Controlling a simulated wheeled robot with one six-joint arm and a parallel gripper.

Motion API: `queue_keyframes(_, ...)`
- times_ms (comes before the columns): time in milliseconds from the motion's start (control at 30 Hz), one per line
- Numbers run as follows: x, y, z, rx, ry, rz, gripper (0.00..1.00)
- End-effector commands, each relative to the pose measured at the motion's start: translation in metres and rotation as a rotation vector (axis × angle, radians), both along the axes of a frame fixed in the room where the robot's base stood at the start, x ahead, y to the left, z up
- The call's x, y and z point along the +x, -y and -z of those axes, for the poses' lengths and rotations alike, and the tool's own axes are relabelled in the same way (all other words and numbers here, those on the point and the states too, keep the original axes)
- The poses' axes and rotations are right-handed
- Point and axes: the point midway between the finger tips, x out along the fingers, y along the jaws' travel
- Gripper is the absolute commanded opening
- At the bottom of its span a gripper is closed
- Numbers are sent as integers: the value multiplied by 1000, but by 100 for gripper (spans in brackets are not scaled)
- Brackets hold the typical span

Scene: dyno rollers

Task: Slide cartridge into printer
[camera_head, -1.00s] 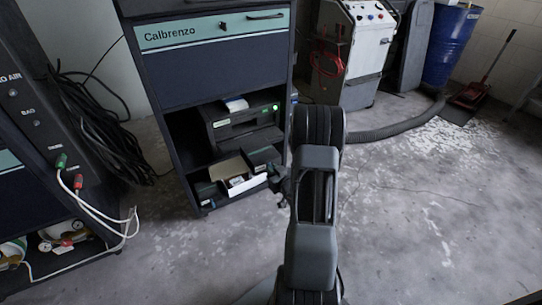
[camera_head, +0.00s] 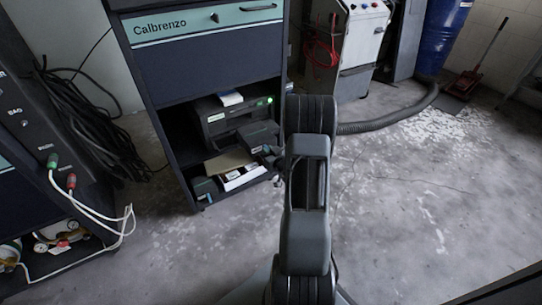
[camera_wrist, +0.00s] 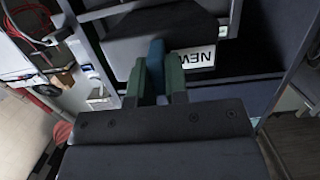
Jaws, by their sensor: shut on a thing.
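The printer (camera_head: 213,120) is a dark box on the cabinet's upper open shelf, with a pale sheet on top and a lit green light (camera_head: 270,100) at its right. My gripper (camera_head: 273,156) is at the shelf's right front; the arm partly hides it. It is shut on a dark cartridge (camera_head: 257,135), held before the right part of the printer's front. In the wrist view, the green fingers (camera_wrist: 156,82) clasp the blue tab of the dark cartridge (camera_wrist: 125,45), whose white label reads NEW upside down. I cannot tell whether the cartridge touches the printer; its far end is hidden.
Below the printer lie a tan flap (camera_head: 228,161), white items (camera_head: 240,178) and a dark blue-marked block (camera_head: 203,187). The cabinet (camera_head: 165,90) has side walls close by. The floor (camera_head: 400,220) at right is open.

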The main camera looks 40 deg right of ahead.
Motion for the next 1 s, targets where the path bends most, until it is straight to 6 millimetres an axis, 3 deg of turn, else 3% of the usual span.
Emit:
queue_keyframes(600,43,5,-1,-2,4,-2,0)
queue_keyframes(1000,58,7,-1,-2,4,-2,0)
